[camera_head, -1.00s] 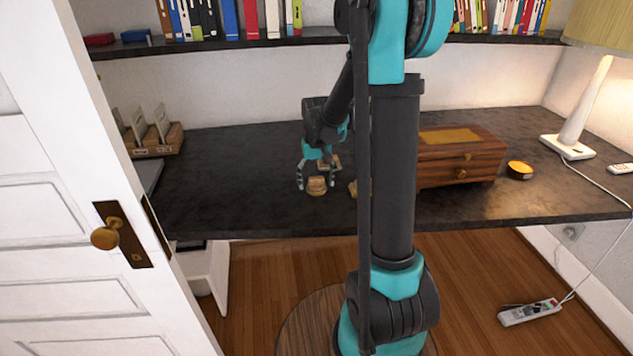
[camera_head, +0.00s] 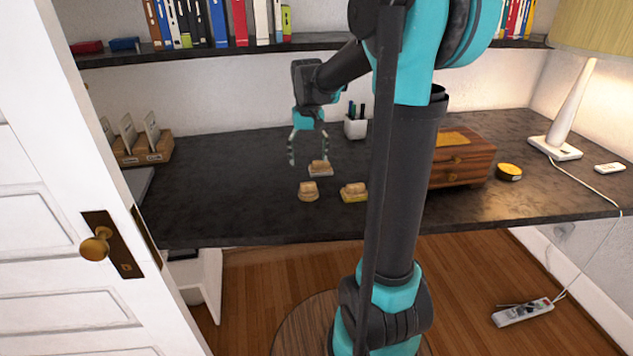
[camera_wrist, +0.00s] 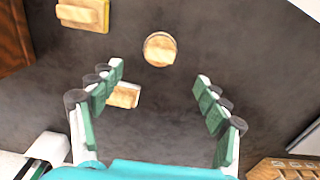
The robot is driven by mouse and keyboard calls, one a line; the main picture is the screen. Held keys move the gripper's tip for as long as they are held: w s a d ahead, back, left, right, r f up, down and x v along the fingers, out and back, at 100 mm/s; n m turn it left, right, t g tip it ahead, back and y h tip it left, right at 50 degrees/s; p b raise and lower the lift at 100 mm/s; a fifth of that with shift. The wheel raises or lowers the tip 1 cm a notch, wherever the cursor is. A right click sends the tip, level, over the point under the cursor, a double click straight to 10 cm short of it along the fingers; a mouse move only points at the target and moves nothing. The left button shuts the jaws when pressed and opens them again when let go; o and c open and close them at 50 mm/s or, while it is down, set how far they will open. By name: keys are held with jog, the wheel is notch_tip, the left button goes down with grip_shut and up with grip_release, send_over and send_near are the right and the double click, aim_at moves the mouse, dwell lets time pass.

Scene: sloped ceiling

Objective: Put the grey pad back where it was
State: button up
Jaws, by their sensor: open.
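The grey pad (camera_head: 320,174) lies on the dark desk behind two similar pieces, with a light wooden block (camera_head: 319,165) on top. In the wrist view the same block (camera_wrist: 123,95) lies just inside the left finger, with the pale edge of the pad partly showing. My gripper (camera_head: 308,150) is open and empty above the desk, over and slightly left of the grey pad.
A wooden box (camera_head: 460,165) stands right of the pieces, with a yellow round item (camera_head: 509,172) and a lamp (camera_head: 562,130) beyond. A white pen cup (camera_head: 356,127) is behind. A wooden card holder (camera_head: 145,152) stands left.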

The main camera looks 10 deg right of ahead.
jog(key=s+d+f+t, duration=0.1)
jog(key=s+f, duration=0.3)
jog(key=s, duration=0.3)
jog(key=s+d+f+t, duration=0.1)
jog(key=s+f, duration=0.3)
jog(key=s, duration=0.3)
jog(key=s+d+f+t, duration=0.2)
jog(key=s+f, duration=0.2)
jog(key=s, duration=0.3)
jog(key=shift+s+f, duration=0.25)
jog(key=shift+f, duration=0.15)
